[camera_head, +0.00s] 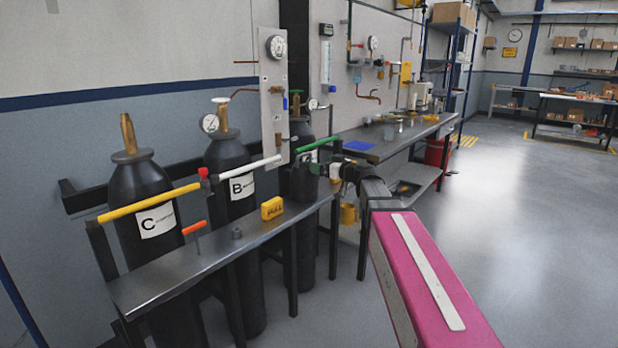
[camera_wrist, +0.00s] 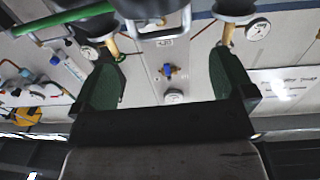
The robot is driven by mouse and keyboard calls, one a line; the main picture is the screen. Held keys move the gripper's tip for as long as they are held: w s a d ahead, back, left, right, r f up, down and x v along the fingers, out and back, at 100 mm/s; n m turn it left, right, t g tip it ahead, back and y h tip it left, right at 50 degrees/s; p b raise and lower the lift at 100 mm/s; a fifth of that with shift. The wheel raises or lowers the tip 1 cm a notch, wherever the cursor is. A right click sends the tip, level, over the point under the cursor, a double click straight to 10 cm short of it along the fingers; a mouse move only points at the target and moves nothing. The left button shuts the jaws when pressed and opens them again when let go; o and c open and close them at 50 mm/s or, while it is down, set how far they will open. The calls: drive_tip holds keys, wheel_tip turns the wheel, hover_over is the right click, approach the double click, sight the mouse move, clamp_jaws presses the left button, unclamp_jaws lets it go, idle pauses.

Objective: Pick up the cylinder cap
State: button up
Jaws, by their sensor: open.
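My gripper (camera_wrist: 165,62) is open in the wrist view, with its two dark green fingers apart and nothing held between them. In the head view, my gripper (camera_head: 338,170) is at the right end of the rack, near the green bar. No object is clearly recognisable as the cylinder cap. A small grey round piece (camera_head: 237,233) stands on the metal shelf, left of the yellow block, and may be it. My gripper is well to the right of this piece. Cylinder C (camera_head: 143,190) shows a bare brass valve on top.
The metal shelf (camera_head: 170,278) also holds a yellow block (camera_head: 271,208) and an orange-handled tool (camera_head: 194,228). Yellow, white and green bars run above it, before the black cylinders. A workbench (camera_head: 400,140) and a red bin (camera_head: 437,152) stand behind. The floor at right is clear.

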sight(306, 164)
drive_tip(key=x, duration=0.9)
drive_tip(key=shift+w+a, duration=0.1)
drive_tip(key=shift+w, duration=0.15)
drive_tip(key=shift+s, duration=0.1)
drive_tip(key=c, duration=1.3)
